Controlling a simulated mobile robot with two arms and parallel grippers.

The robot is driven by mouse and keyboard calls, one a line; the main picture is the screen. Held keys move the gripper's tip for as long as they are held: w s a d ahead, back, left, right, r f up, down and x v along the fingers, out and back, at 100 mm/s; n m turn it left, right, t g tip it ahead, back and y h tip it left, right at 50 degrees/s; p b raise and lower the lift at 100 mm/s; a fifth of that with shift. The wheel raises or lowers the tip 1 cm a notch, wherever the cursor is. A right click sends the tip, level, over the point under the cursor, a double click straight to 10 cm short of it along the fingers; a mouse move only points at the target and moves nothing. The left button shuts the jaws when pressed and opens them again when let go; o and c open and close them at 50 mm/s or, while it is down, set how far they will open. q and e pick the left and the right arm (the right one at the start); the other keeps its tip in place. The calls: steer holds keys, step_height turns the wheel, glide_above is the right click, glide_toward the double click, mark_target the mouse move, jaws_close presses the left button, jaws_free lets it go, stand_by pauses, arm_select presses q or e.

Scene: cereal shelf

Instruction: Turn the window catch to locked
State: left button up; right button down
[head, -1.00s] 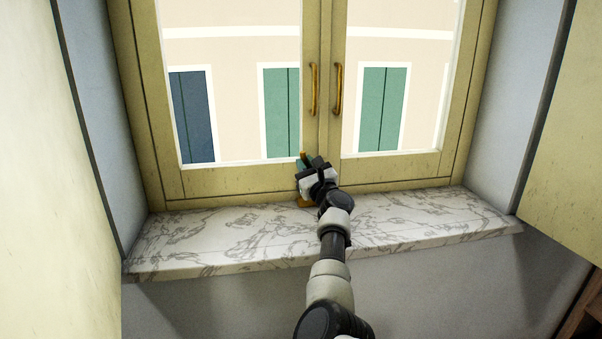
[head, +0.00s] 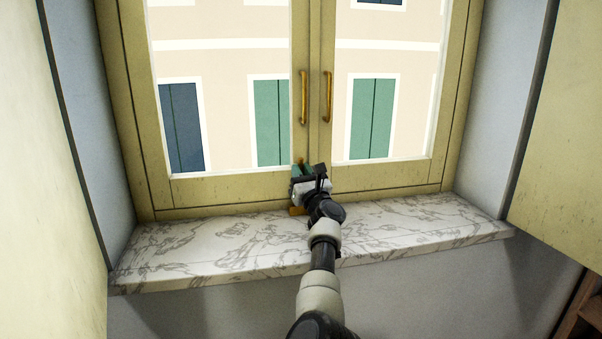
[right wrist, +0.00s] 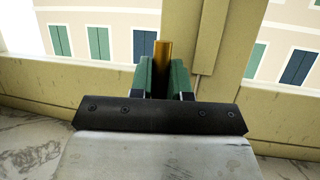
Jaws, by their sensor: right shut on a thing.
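The window catch (right wrist: 162,55) is a brass-coloured piece low on the window frame, near where the two sashes meet. In the right wrist view its upright bar stands between the green fingers of my right gripper (right wrist: 161,78), which is shut on it. In the head view my right gripper (head: 304,172) covers most of the catch. Only a small brass tip shows above the fingers, and a brass part (head: 297,211) shows below, near the sill. My left gripper is not in view.
Two brass pull handles (head: 303,97) (head: 327,97) stand upright on the sashes above. The marble sill (head: 200,245) is bare. Cream panels flank the view at left and right (head: 560,140).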

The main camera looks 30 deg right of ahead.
steer(key=c, duration=1.3)
jaws_free()
steer(key=shift+r, duration=0.35)
steer(key=shift+c, duration=0.2)
steer(key=shift+o, duration=1.2)
steer(key=shift+w+f, duration=0.1)
steer(key=shift+f, duration=0.15)
steer(key=v, duration=1)
steer(key=shift+s+f, duration=0.15)
steer(key=shift+s, duration=0.2)
